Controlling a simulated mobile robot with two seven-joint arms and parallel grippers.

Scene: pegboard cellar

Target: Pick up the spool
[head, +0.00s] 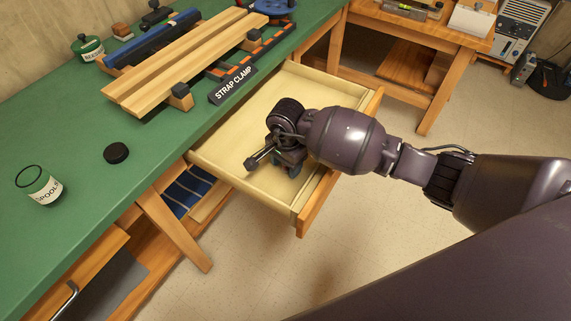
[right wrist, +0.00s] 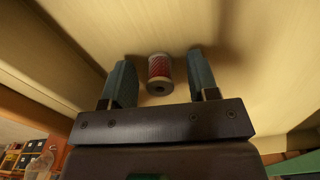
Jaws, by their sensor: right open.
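The spool (right wrist: 159,70) is wound with red patterned thread and has pale ends and a dark centre hole. In the right wrist view it lies in the pale wooden drawer (head: 228,153), between the two fingers of my right gripper (right wrist: 158,62). The fingers are open, with a gap on each side of the spool. In the head view my right gripper (head: 287,168) reaches down into the open drawer, and its body hides the spool. My left gripper is not in view.
On the green bench (head: 60,250) stand an open glass jar with a spool label (head: 40,187), a black lid (head: 116,153) and wooden boards on a strap clamp (head: 185,65). The drawer's walls and front (head: 312,208) surround my right gripper. Floor right of the drawer is clear.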

